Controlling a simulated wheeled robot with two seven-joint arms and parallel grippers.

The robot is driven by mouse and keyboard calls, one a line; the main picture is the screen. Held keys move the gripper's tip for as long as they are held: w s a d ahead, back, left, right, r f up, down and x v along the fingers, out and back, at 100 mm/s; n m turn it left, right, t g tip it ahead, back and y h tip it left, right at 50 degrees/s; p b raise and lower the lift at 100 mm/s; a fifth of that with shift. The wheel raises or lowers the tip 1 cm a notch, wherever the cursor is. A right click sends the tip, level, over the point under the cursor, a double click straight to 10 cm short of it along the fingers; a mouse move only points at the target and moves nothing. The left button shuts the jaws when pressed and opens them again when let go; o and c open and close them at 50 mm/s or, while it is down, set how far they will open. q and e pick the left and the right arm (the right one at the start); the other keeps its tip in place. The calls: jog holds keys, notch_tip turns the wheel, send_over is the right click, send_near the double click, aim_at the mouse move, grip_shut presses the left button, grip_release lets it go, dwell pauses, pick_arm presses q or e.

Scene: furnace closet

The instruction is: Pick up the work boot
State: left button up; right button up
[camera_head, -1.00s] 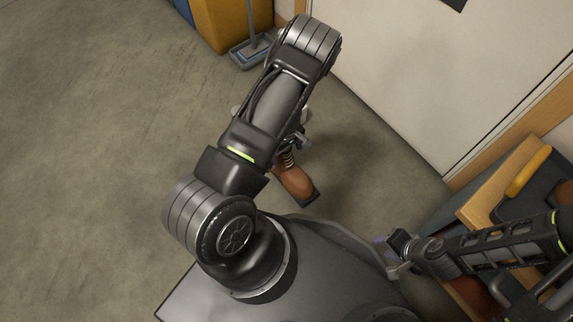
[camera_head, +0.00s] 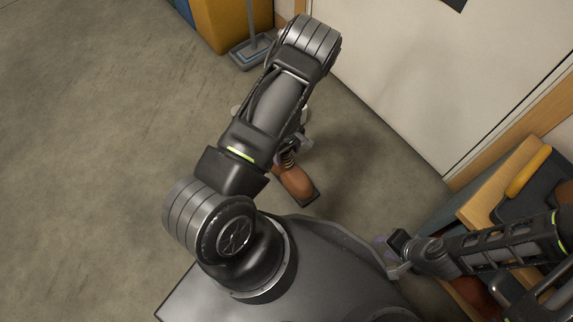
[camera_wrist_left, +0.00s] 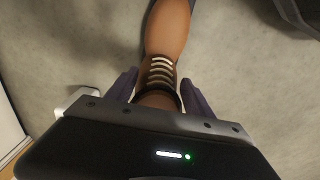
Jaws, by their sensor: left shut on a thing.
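The brown work boot (camera_head: 295,182) is on the floor side of my left arm in the head view, its toe pointing down and right and its upper part hidden by the arm. In the left wrist view the boot (camera_wrist_left: 167,35) shows its laces and toe, running up from the gripper. My left gripper (camera_wrist_left: 158,90) is shut on the boot, with a finger on each side near the laces and collar. In the head view the left gripper (camera_head: 300,142) is mostly hidden by its arm. My right gripper (camera_head: 397,255) is at the lower right, partly in view, its jaw opening unclear.
A wooden bench or box (camera_head: 484,208) with a dark toolbox (camera_head: 550,190) with an orange handle stands at the right. A pale door (camera_head: 420,75) is behind. A yellow cabinet (camera_head: 222,22) and a mop-like tool (camera_head: 250,52) are at the top. The left floor is clear.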

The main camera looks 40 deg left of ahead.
pick_arm(q)
grip_shut()
jog(key=shift+w+r, duration=0.1)
jog(key=shift+r, duration=0.1)
notch_tip(320, 180, up, 9)
jog(key=p, duration=0.4)
jog(key=shift+r, duration=0.35)
dwell(0.6)
